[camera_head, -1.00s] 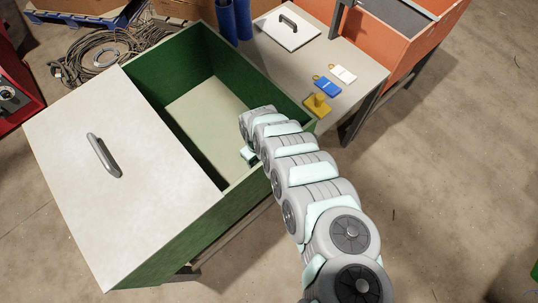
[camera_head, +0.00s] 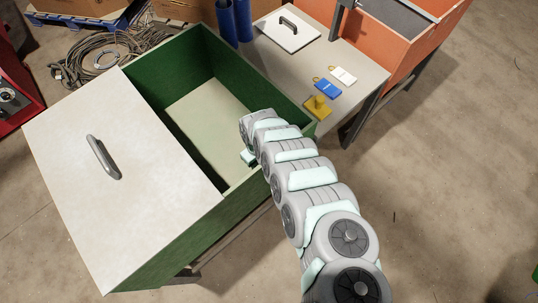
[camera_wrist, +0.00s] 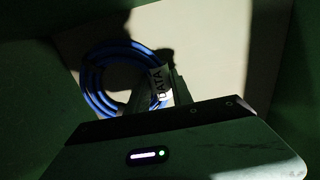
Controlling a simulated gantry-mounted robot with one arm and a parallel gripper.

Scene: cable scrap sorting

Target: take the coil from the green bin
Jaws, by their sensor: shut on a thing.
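The green bin (camera_head: 185,238) stands at the left of the head view, with a white lid panel over its near-left part and the rest open. My arm reaches over its right wall, and my gripper is down inside, mostly hidden there. In the wrist view a blue coil (camera_wrist: 92,72) with a white tag marked "DATA" (camera_wrist: 157,84) lies at the fingers. My gripper (camera_wrist: 155,92) is shut on the coil at its right side, by the tag. The coil is hidden in the head view. I cannot tell whether it touches the bin floor.
The lid panel (camera_head: 120,180) with a grey handle covers part of the bin. An orange bin (camera_head: 425,50) stands at the back right. Loose cable (camera_head: 100,55) lies behind left.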

